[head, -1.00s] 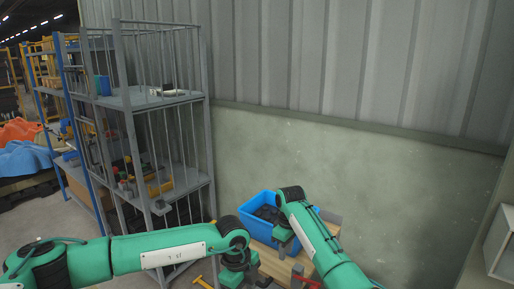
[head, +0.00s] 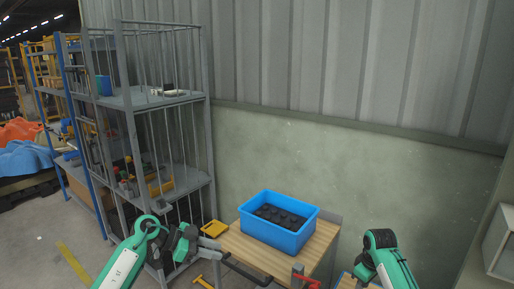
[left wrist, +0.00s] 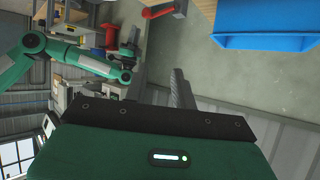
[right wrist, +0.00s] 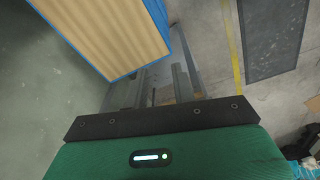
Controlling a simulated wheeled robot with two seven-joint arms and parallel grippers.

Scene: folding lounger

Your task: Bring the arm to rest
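My left gripper (head: 190,243) is at the lower left in the head view, at the end of a bent green arm and in front of the grey rack. Neither gripper holds an object.
A blue crate (head: 272,240) with dark parts inside stands on a wooden-topped table (head: 235,246) between the arms. A grey barred rack (head: 130,102) stands at the left. A yellow piece (head: 214,228) is beside the crate. A wall closes the back.

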